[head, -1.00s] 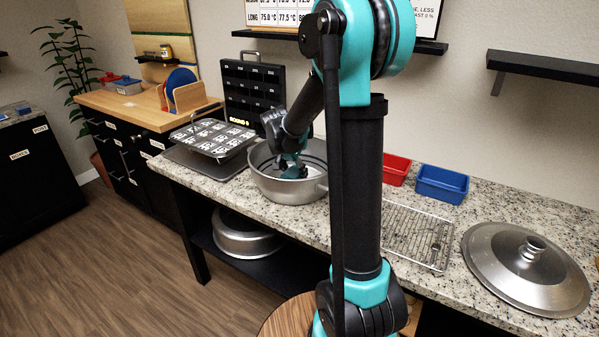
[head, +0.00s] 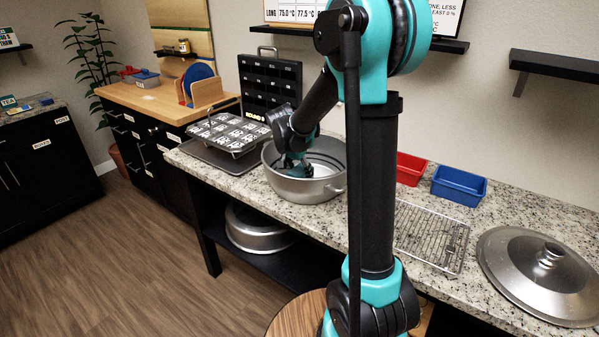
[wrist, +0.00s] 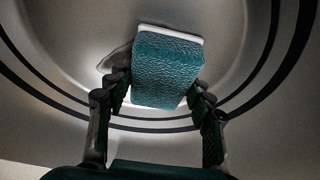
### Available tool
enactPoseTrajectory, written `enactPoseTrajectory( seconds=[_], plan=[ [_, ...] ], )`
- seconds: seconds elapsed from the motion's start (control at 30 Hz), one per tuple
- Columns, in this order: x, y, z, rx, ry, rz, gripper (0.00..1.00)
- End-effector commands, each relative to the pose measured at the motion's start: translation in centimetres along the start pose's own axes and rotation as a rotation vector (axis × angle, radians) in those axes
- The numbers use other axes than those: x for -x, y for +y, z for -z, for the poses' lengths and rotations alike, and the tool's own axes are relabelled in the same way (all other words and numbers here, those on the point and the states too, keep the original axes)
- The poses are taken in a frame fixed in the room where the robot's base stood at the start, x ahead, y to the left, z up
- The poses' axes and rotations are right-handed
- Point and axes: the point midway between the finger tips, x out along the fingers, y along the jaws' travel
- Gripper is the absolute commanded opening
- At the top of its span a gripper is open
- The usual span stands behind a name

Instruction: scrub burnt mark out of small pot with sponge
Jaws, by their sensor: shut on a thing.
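The small pot (head: 306,190) is a wide silver pot on the granite counter in the head view. My gripper (head: 293,168) reaches down inside it. In the wrist view my gripper (wrist: 158,105) is shut on a teal sponge (wrist: 167,66) with a pale layer on its far side, held between the two fingers. A brownish patch (wrist: 117,60) shows just left of the sponge. I cannot tell whether the sponge touches the floor; it hides part of it.
A tray of labelled cups (head: 228,133) stands close left of the pot. A wire rack (head: 432,238), a red bin (head: 410,168), a blue bin (head: 459,185) and a large lid (head: 540,275) are to the right. Another pot (head: 256,229) sits on the shelf below.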

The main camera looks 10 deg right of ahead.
Motion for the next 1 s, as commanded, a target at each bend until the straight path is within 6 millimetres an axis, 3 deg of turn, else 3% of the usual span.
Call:
enactPoseTrajectory(
  seconds=[1.0],
  plan=[
    [-1.9,3.9,4.3,0.000,0.001,0.000,0.29]
  ],
)
